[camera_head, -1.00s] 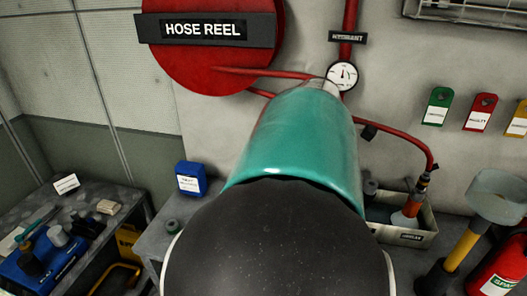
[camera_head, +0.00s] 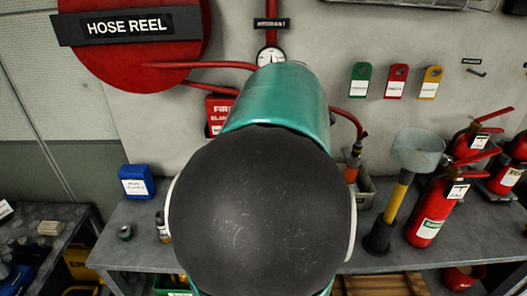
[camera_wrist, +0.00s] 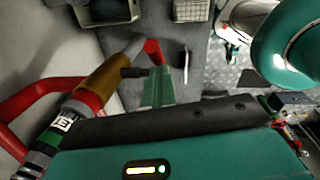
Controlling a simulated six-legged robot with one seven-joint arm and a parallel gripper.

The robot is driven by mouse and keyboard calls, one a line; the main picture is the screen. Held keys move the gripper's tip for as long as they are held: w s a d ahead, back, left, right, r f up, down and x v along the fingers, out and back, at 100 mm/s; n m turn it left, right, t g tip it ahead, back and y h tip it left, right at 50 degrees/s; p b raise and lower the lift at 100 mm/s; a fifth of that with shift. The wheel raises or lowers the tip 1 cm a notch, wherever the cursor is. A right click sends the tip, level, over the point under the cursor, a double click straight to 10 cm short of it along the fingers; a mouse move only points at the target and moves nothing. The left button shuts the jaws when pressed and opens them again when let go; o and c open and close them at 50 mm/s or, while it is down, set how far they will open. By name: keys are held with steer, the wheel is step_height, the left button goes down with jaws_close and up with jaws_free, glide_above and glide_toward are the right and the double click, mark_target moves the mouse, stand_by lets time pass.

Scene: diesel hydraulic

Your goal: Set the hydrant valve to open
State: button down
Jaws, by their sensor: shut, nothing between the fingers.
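The hydrant sign (camera_head: 272,23) and the round pressure gauge (camera_head: 270,58) are on the wall in the head view, at a vertical red pipe. My teal and black arm covers the area just below the gauge, so I cannot make out the hydrant valve or its setting. In the wrist view, my gripper (camera_wrist: 155,88) shows as narrow green fingers, shut and empty.
The red hose reel (camera_head: 110,60) is at upper left. Coloured tags (camera_head: 395,82) hang on the wall. The wall right of the gauge is partly clear.

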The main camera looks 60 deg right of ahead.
steer(key=s+f+t, duration=0.1)
steer(key=s+d+t+y, duration=0.1)
steer(key=t, duration=0.1)
steer(key=shift+s+d+f+y, duration=0.15)
steer(key=shift+s+f+y, duration=0.1)
steer(key=shift+f+y, duration=0.1)
steer(key=shift+s+d+f+t+y, duration=0.2)
steer(key=shift+s+f+t, duration=0.25)
steer(key=shift+f, duration=0.2)
steer(key=shift+s+d+f+t+y, duration=0.15)
steer(key=shift+s+f+t, duration=0.3)
steer(key=shift+f, duration=0.25)
steer(key=shift+s+d+f+t+y, duration=0.2)
steer(key=shift+s+f+t, duration=0.15)
steer(key=shift+f+t, duration=0.25)
steer(key=shift+f+m, duration=0.25)
steer(key=shift+m, duration=0.05)
steer(key=shift+s+r, duration=0.1)
steer(key=shift+s, duration=0.05)
steer(key=a+v, duration=0.1)
steer(key=v, duration=0.6)
steer(key=shift+d+r, duration=0.4)
steer(key=shift+d, duration=0.15)
